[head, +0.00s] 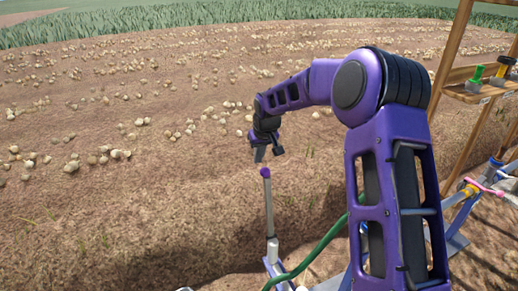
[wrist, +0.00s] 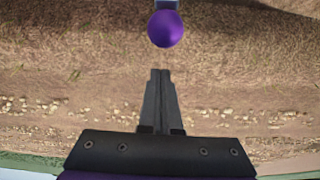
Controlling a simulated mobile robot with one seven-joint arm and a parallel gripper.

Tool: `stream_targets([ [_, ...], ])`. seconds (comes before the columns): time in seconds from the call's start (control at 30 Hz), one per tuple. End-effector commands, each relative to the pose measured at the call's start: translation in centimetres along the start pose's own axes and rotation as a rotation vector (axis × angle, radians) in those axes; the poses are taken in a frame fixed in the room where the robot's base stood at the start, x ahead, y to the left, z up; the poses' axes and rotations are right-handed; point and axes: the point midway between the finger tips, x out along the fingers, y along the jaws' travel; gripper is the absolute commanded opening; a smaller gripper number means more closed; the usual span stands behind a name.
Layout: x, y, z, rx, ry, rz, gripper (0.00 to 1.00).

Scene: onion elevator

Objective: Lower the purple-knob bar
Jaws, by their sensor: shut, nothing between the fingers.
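The purple-knob bar (head: 269,215) is a grey bar standing nearly upright on the frame below. Its round purple knob (head: 265,172) is at the top end. My gripper (head: 268,158) is just above the knob in the head view, pointing down, and it does not appear to touch it. In the wrist view the knob (wrist: 165,28) is at the top centre, ahead of the fingertips with a gap between. My gripper (wrist: 161,74) has its fingers together, with nothing between them.
A green hose (head: 318,246) curves beside the bar's foot. A wooden rack (head: 470,85) with a shelf of tools stands at the right. A pink-ended lever (head: 482,187) is at the far right. Onions (head: 110,153) lie scattered over the soil.

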Motion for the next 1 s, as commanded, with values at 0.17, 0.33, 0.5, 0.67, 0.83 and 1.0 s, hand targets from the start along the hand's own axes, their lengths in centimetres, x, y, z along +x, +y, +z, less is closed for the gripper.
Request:
stream_targets([
  [0.17, -0.8, 0.1, 1.8, 0.0, 0.002, 0.002, 0.0],
  [0.33, -1.1, 0.1, 2.5, 0.0, 0.003, 0.001, 0.0],
  [0.5, -1.1, 0.0, 2.6, 0.0, 0.002, 0.001, 0.0],
  [0.67, -1.1, 0.0, 2.6, 0.0, 0.002, 0.001, 0.0],
  [0.83, -1.2, 0.1, 2.6, 0.0, 0.011, 0.001, 0.0],
  [1.0, -1.5, 0.5, 2.7, 0.001, 0.044, 0.001, 0.0],
])
